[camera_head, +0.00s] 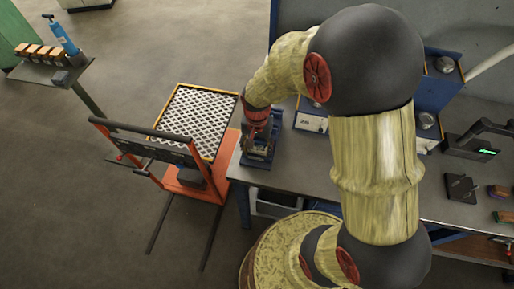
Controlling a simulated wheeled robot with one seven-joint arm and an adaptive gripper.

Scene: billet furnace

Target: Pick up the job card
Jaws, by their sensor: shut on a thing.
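My gripper (257,143) points down at the left end of the grey workbench (311,174). It is over a small dark blue holder (261,163) that stands close to the bench's left edge. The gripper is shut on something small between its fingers. The fingers and what they hold are too small and dark to make out clearly. I cannot tell the job card apart there, nor whether the held thing touches the holder.
An orange lift cart (192,190) with a white mesh-topped platform (197,120) stands left of the bench. Blue cases with round parts (445,64) stand at the back. A black device (470,148) and dark box (461,188) lie right.

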